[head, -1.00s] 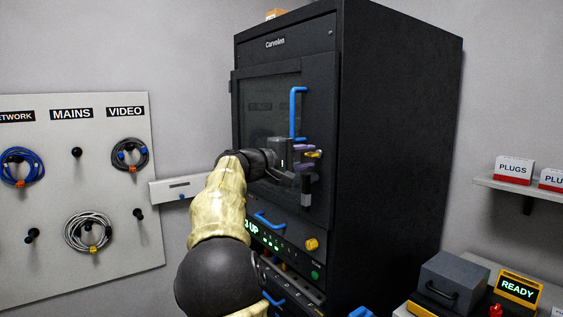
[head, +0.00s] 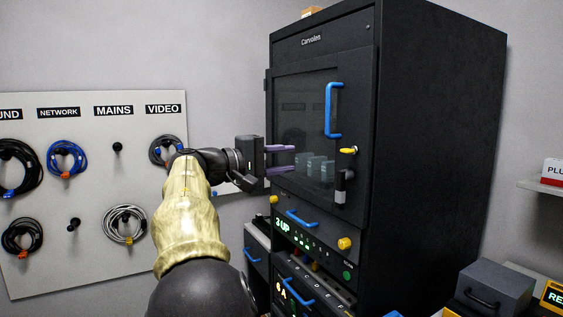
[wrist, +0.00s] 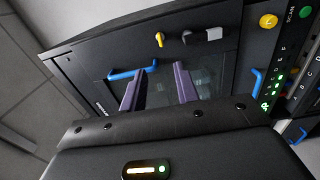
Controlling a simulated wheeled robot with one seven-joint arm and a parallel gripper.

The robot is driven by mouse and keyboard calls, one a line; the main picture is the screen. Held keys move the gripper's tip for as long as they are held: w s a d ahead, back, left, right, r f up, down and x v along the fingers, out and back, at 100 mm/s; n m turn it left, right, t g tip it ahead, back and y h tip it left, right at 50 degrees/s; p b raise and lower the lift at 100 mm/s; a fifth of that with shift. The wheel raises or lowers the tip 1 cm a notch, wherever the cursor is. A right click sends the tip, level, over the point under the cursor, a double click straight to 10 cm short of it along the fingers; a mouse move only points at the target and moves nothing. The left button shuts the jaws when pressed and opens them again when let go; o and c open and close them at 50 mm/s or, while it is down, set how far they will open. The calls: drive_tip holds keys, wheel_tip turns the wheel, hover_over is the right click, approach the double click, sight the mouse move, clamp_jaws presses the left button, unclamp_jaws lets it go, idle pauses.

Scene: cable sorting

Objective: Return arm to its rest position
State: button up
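My gripper (head: 280,160) is at the end of my outstretched arm, in front of the left part of the black cabinet's glass door (head: 305,125). Its two purple fingers are apart with nothing between them, as the wrist view (wrist: 158,88) also shows. The door looks shut. Its blue handle (head: 328,110) and yellow latch knob (head: 348,151) are to the right of the fingers. In the wrist view the blue handle (wrist: 125,74) lies beyond the fingers. I cannot tell whether the fingertips touch the glass.
A pegboard (head: 90,185) with coiled cables hangs on the left wall. A grey box (head: 495,285) stands at the lower right.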

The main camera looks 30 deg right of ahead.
drive_tip(key=shift+a, duration=0.1)
idle(0.4)
wheel_tip(320, 180, down, 14)
drive_tip(key=w+d+n+t+y, duration=0.1)
drive_tip(key=d+n+t+y, duration=0.15)
drive_tip(key=y, duration=0.25)
drive_tip(key=s+a+f+y, duration=0.2)
drive_tip(key=a+f+y, duration=0.1)
drive_tip(key=f, duration=0.6)
drive_tip(key=s+a+f+y, duration=0.2)
drive_tip(key=a+f+y, duration=0.15)
drive_tip(key=f, duration=0.45)
drive_tip(key=s+a+f+m+y, duration=0.2)
drive_tip(key=s+a+f+y, duration=0.5)
drive_tip(key=s+a+f, duration=0.9)
drive_tip(key=w+p+v, duration=0.2)
drive_tip(key=p+v, duration=1.2)
drive_tip(key=v, duration=0.2)
drive_tip(key=shift+w+d+r+p, duration=0.25)
drive_tip(key=shift+r+p, duration=0.05)
drive_tip(key=shift+p, duration=0.1)
drive_tip(key=shift+h, duration=0.25)
